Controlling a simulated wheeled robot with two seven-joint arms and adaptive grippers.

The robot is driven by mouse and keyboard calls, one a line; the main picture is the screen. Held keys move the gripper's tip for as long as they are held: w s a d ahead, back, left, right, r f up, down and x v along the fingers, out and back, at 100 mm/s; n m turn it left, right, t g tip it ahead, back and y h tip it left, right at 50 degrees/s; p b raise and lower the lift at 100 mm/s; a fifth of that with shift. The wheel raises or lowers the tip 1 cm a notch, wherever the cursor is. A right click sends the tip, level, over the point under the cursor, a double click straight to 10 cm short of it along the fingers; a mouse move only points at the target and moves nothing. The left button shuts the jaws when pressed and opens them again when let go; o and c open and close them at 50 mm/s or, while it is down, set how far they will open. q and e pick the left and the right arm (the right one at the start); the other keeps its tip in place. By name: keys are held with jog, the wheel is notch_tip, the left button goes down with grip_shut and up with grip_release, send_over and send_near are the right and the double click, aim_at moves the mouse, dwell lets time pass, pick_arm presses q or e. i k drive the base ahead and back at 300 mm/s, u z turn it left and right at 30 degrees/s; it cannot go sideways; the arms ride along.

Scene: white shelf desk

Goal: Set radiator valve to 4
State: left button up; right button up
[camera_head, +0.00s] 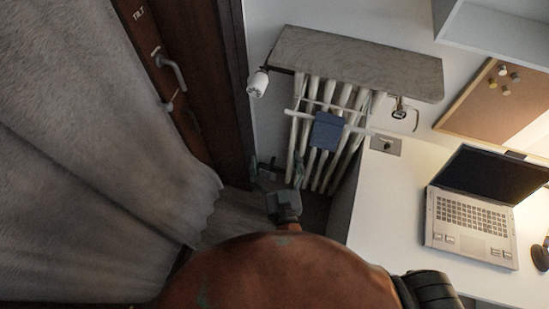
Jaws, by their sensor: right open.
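The radiator valve (258,83) is a small white knob at the upper left end of the white radiator (303,146). Its numbers are too small to read, so its setting cannot be told. My right gripper (277,170) is below the valve, in front of the radiator's lower left part. Its two fingers are spread apart with nothing between them, and it is clear of the valve. My orange-brown arm fills the bottom middle of the view. My left gripper does not show.
A stone-like shelf (358,65) covers the radiator's top. A blue cloth (327,131) hangs on a rail across it. A grey curtain (80,150) and brown door (170,45) stand at left. The white desk (390,205) with a laptop (470,222) is at right.

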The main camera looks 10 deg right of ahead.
aim_at(258, 83)
jog(key=z, duration=0.2)
jog(key=k, duration=0.5)
jog(key=z, duration=0.7)
